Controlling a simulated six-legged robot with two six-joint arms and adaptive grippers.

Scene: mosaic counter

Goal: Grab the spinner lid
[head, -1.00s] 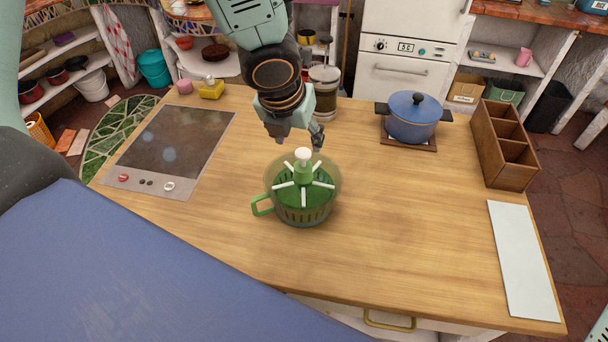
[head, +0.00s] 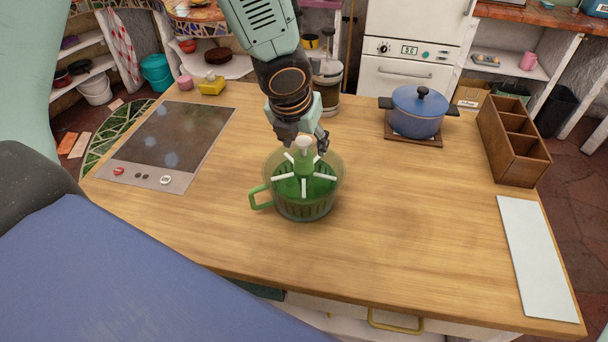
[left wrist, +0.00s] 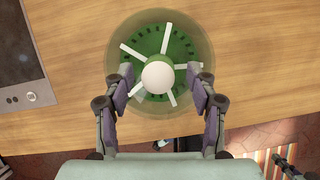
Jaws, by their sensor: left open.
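The spinner lid (head: 318,187) is green with white spokes and a central post topped by a white knob (head: 304,144). It sits in the see-through green spinner bowl (head: 306,211), which has a green handle on its left side. In the left wrist view the lid (left wrist: 182,50) shows from above, with the white knob (left wrist: 158,77) between the fingers. My left gripper (head: 305,148) is open, with its fingers on either side of the knob and apart from it in the left wrist view (left wrist: 160,88).
A cooktop (head: 172,143) lies at the left of the wooden counter (head: 400,240). A blue pot (head: 417,116) stands at the back right, beside a wooden divided box (head: 510,142). A white board (head: 537,255) lies at the right edge. The counter around the bowl is clear.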

